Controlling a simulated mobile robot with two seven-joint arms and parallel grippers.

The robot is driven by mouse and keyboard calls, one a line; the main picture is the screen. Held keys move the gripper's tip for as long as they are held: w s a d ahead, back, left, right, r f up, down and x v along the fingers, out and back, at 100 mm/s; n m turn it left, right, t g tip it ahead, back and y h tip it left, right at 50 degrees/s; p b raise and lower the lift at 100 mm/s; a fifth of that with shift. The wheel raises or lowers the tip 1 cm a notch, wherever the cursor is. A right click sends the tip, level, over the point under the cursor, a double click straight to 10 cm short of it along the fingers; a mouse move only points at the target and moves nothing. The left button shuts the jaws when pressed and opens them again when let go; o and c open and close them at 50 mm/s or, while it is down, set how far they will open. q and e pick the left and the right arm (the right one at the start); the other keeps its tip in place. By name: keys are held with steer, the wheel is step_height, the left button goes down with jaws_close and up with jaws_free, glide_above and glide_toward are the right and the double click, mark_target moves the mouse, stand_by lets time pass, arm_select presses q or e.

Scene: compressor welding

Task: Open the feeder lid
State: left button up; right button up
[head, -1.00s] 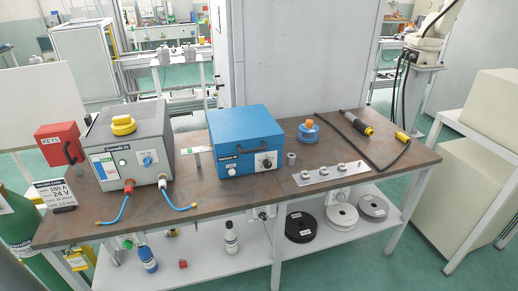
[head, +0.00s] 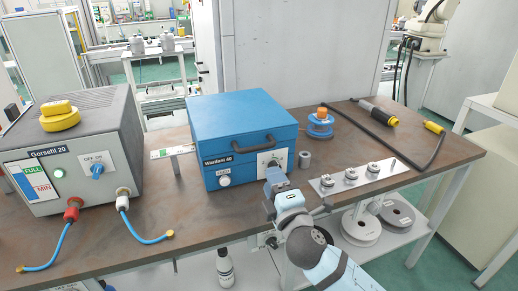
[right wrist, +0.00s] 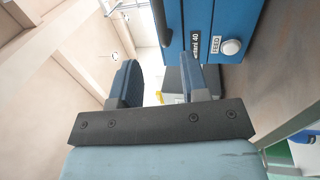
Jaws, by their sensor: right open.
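The blue feeder (head: 245,135) stands on the brown workbench, its lid (head: 240,112) shut. A dark handle (head: 254,146) sits on the upper front. Below it are a white button (head: 223,181) and a dial (head: 272,162). My right gripper (head: 272,178) is in front of the feeder's lower right front. In the right wrist view my right gripper (right wrist: 155,75) has its two fingers apart with nothing between them, and the feeder (right wrist: 222,25) shows beyond them, turned on its side. My left gripper is not in view.
A grey welder box (head: 75,150) with a yellow knob and blue cables stands on the left.

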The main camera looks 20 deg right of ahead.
mark_target(257, 150)
steer(key=w, duration=0.4)
steer(key=w+r, duration=0.1)
steer(key=w, duration=0.3)
steer(key=w+r, duration=0.1)
steer(key=w, duration=0.3)
steer(key=shift+a, duration=0.2)
steer(key=shift+s, duration=0.1)
steer(key=shift+r, duration=0.1)
jaws_close()
